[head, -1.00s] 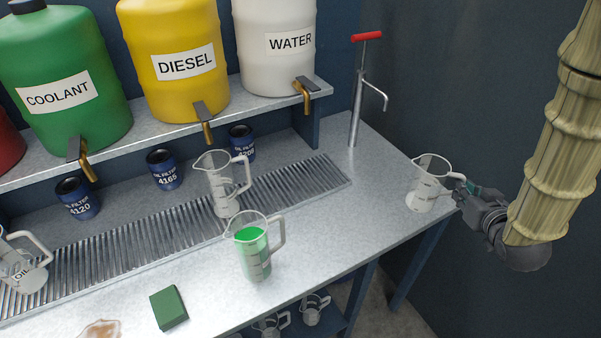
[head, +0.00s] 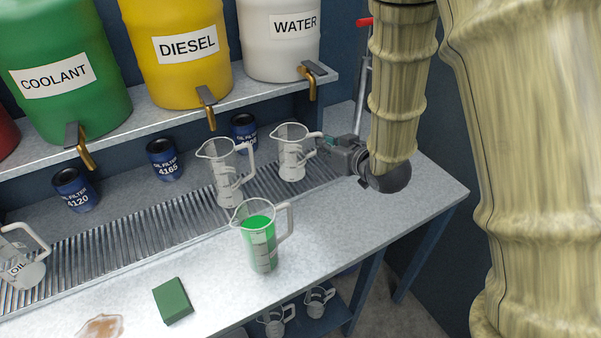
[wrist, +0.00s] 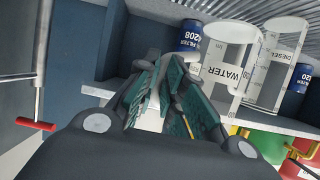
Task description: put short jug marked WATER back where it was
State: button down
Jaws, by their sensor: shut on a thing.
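The short jug marked WATER (head: 291,160) is clear and empty, and its handle points right toward my gripper. My gripper (head: 328,145) is shut on the handle. In the head view the jug is at the right part of the slatted drain grate, below the WATER tank's tap; I cannot tell whether its base touches the grate. In the wrist view the WATER label shows on the jug (wrist: 226,62), and my gripper's teal finger pads (wrist: 168,95) close around the pale handle. The jug looks upright in the head view.
A taller clear jug (head: 226,178) stands just left, labelled DIESEL in the wrist view. A jug of green liquid (head: 259,240) stands in front. Oil filter cans (head: 164,160) line the back. The bench's right front is clear.

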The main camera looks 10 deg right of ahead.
jog(key=f+b, duration=0.1)
jog(key=b, duration=0.3)
jog(key=s+f+n+y+b, duration=0.1)
jog(key=b, duration=0.3)
jog(key=f+n+g+y+b, duration=0.1)
jog(key=b, duration=0.3)
jog(key=shift+s+d+f, duration=0.25)
jog(key=shift+s+f, duration=0.05)
jog(key=shift+s, duration=0.05)
jog(key=shift+w+d+f+p, duration=0.4)
jog(key=shift+w+d+f, duration=0.6)
jog(key=shift+w, duration=1.4)
jog(key=shift+w+d+f+p, duration=0.55)
jog(key=shift+w+d, duration=0.7)
jog(key=shift+w, duration=1.15)
jog(key=shift+w+d+f+p, duration=0.25)
jog(key=shift+w+d+f, duration=0.8)
jog(key=shift+w, duration=1.35)
jog(key=shift+r, duration=0.1)
jog(key=c, duration=1.9)
grip_release()
jog(key=o, duration=0.4)
jog(key=shift+d, duration=0.1)
